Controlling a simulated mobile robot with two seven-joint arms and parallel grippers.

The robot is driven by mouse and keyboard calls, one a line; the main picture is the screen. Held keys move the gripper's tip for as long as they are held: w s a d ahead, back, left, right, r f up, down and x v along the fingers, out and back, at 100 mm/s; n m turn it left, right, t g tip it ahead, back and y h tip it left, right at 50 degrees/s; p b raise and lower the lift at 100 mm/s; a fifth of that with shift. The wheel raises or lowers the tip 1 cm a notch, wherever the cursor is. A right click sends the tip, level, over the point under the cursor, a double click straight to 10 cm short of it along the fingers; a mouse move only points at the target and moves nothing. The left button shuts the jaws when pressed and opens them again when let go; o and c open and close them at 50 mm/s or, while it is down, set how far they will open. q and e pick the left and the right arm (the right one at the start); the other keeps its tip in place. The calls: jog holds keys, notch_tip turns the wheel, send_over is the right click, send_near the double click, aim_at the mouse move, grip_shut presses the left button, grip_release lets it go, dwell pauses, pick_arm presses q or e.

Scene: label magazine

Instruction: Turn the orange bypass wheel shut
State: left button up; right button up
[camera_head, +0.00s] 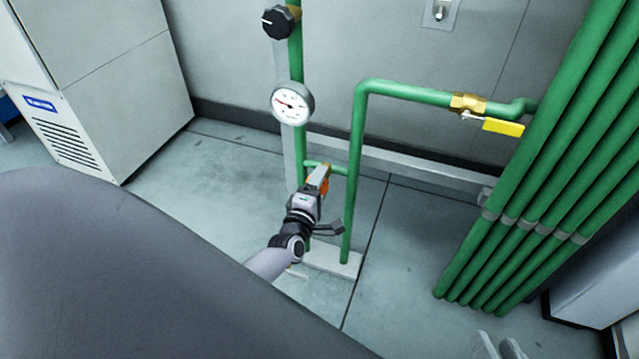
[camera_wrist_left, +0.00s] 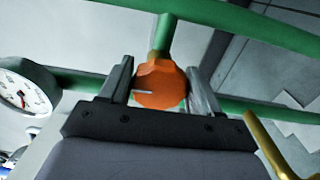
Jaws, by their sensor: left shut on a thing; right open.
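The orange bypass wheel (camera_wrist_left: 160,85) sits on a short green cross pipe and has a pale line on its face. My left gripper (camera_wrist_left: 160,70) has one finger on each side of it and is shut on it. In the head view only slivers of the orange wheel (camera_head: 325,186) show beside my left gripper (camera_head: 320,177), low between two upright green pipes. My right gripper (camera_head: 500,347) is open at the bottom edge, over the floor, away from the wheel; only its fingers show.
A pressure gauge (camera_head: 292,103) and a black knob (camera_head: 278,22) are on the left upright pipe. A brass valve with a yellow lever (camera_head: 503,127) is on the upper pipe. Several thick green pipes (camera_head: 540,190) slant down at right. A grey cabinet (camera_head: 95,80) stands at left.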

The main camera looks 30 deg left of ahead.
pick_arm(q)
jog(key=shift+m, duration=0.3)
jog(key=o, duration=1)
pick_arm(e)
jog(key=shift+w+r, duration=0.1)
jog(key=shift+r, duration=0.05)
pick_arm(q)
jog(key=p+v, duration=0.2)
jog(key=v, duration=0.5)
jog(key=shift+s, duration=0.15)
pick_arm(e)
jog(key=shift+s+d+n+h, duration=0.15)
jog(key=shift+s+d+h, duration=0.1)
jog(key=shift+d, duration=0.25)
jog(key=shift+s+d+n+h, duration=0.15)
jog(key=shift+d+h, duration=0.1)
jog(key=shift+d, duration=0.25)
jog(key=shift+w+r, duration=0.1)
jog(key=shift+r, duration=0.1)
